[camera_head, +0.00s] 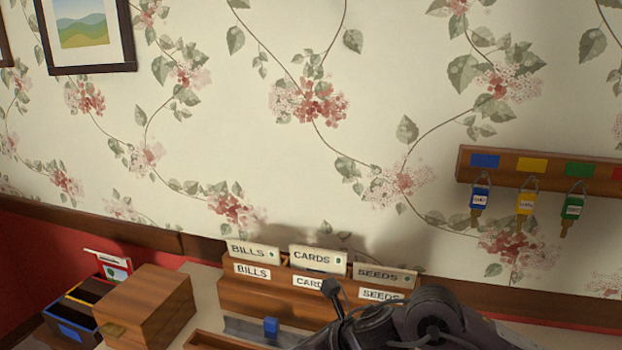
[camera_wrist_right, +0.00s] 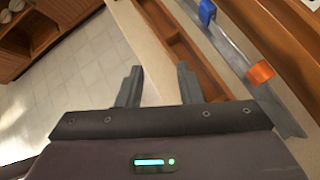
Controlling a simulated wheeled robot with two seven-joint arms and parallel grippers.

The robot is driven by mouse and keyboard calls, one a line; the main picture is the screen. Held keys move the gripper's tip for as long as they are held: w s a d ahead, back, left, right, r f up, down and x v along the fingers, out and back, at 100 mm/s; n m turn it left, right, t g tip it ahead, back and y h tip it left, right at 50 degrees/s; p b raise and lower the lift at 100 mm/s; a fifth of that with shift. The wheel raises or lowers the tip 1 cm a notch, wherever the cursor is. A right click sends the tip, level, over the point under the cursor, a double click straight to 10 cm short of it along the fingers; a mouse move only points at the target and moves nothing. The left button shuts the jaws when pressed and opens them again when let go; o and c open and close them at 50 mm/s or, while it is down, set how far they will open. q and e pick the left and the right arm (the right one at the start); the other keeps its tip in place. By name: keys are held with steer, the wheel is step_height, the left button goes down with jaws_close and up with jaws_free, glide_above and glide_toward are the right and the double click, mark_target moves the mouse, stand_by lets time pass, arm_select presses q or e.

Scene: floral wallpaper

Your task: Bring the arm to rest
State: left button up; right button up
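In the right wrist view my right gripper (camera_wrist_right: 158,76) has its two grey fingers spread apart with nothing between them. Below the fingers are the worktop's pale edge and the tiled floor. A dark arm of mine, apparently the right one, comes in at the bottom right of the head view. It covers part of the worktop and the lower right of the file box. My left arm and left gripper are not in view.
A wooden file box (camera_head: 238,298) holds BILLS, CARDS and SEEDS cards. A blue piece (camera_head: 271,327) and orange piece (camera_wrist_right: 260,73) sit on a grey rail (camera_wrist_right: 232,50). A key rack (camera_head: 545,169) hangs right.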

steer(key=s+a+r+m+t+y, duration=0.1)
steer(key=s+a+r+m+t, duration=0.25)
steer(key=m, duration=0.55)
steer(key=s+d+f+m+g+h, duration=0.25)
steer(key=s+d+f+m, duration=0.3)
steer(key=d+m, duration=0.4)
steer(key=s+d+f+m+g+h, duration=0.1)
steer(key=s+d+f+m+h, duration=0.45)
steer(key=m, duration=0.75)
steer(key=s+d+f+m+g+h, duration=0.15)
steer(key=s+d+f+m, duration=0.35)
steer(key=d+m, duration=0.55)
steer(key=s+f+g, duration=0.1)
steer(key=s+f, duration=0.1)
steer(key=f, duration=1.3)
steer(key=s+f+g, duration=0.1)
steer(key=s+f, duration=0.1)
steer(key=f, duration=1.4)
steer(key=s+d+f, duration=0.2)
steer(key=s+f, duration=1.4)
steer(key=s, duration=0.2)
steer(key=shift+s+d+f+g, duration=0.15)
steer(key=shift+d+g, duration=0.25)
steer(key=shift+g, duration=0.05)
